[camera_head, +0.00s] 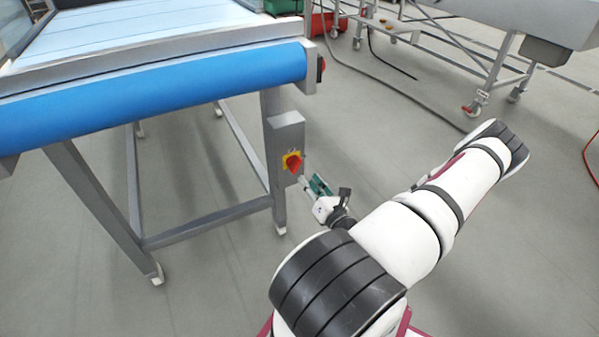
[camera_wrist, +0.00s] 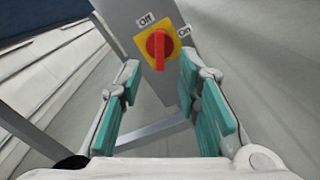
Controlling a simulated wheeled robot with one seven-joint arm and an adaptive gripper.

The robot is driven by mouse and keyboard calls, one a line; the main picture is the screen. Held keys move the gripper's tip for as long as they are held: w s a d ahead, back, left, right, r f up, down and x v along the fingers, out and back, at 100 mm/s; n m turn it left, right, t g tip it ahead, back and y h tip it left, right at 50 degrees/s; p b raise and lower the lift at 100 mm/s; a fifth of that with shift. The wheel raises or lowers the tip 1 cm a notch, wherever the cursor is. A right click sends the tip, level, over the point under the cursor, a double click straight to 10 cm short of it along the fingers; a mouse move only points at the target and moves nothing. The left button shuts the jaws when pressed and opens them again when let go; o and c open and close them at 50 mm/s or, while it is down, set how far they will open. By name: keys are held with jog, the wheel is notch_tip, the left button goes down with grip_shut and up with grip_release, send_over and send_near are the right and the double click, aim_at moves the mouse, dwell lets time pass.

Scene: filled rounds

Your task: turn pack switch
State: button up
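The pack switch is a red rotary knob (camera_head: 293,162) on a yellow plate, set on a grey box (camera_head: 286,132) on the leg of the conveyor table. In the wrist view the red knob (camera_wrist: 159,46) shows ahead, beyond the fingertips, with its grip bar pointing down in the picture. Labels "Off" (camera_wrist: 146,20) and "On" (camera_wrist: 184,31) sit at the upper left and right of the plate. My gripper (camera_wrist: 158,85) is open, with green-padded fingers either side of an empty gap. In the head view my gripper (camera_head: 311,185) is close beside the switch, just below and right of it.
The conveyor table (camera_head: 165,55) with a blue roller edge (camera_head: 150,95) stands at the left. Its metal legs and crossbars are near the switch box. Another wheeled metal frame (camera_head: 500,60) stands at the back right.

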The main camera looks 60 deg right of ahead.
aim_at(298, 166)
jog(key=b+x, duration=0.1)
jog(key=x, duration=0.6)
jog(key=shift+w+d+b, duration=0.1)
jog(key=shift+b, duration=0.3)
jog(key=shift+c, duration=0.2)
grip_shut()
